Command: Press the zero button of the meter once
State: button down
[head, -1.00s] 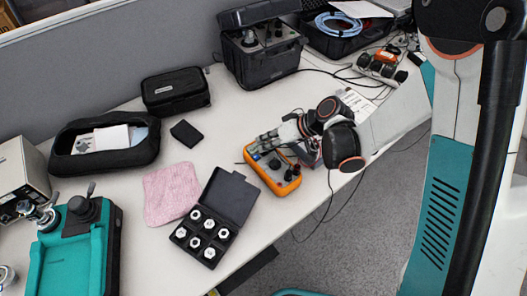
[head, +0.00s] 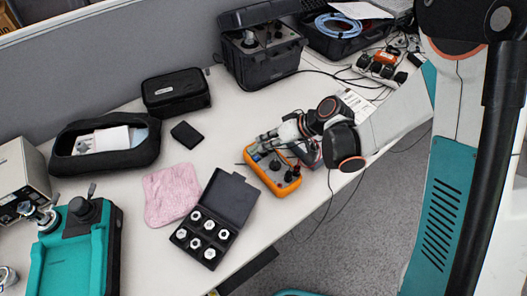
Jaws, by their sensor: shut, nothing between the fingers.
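The meter (head: 283,187) is an orange-edged handheld box with a grey face and dark knobs or plugs at its lower right end. It lies on the white table near the front edge. My gripper (head: 258,149) is shut and empty, with its fingertips over the upper left end of the meter. The fingers hide part of the meter's face. I cannot make out the zero button, nor tell whether the fingertips touch the meter.
A black case (head: 231,199) with several white-topped pieces lies left of the meter, beside a pink cloth (head: 171,194). A small black block (head: 186,134) and a black pouch (head: 176,92) lie further back. An open black equipment case (head: 262,70) stands behind. Cables run near the right edge.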

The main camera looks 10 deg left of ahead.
jog(key=shift+r, duration=0.3)
jog(key=shift+r, duration=0.1)
jog(key=shift+r+p, duration=1.7)
jog(key=shift+r, duration=0.75)
jog(key=s+d+r+m+t+h, duration=0.3)
jog(key=d+r+m+t+h, duration=0.1)
jog(key=d+r, duration=1.05)
jog(key=s+d+r+m+t+h, duration=0.1)
jog(key=s+d+r+m+h, duration=0.1)
jog(key=s+d, duration=0.4)
jog(key=s+d+r+m+t+h, duration=0.1)
jog(key=s+d+r+m+h, duration=0.1)
jog(key=s+d, duration=0.4)
jog(key=d+h, duration=0.1)
jog(key=d, duration=0.3)
jog(key=shift+d, duration=0.2)
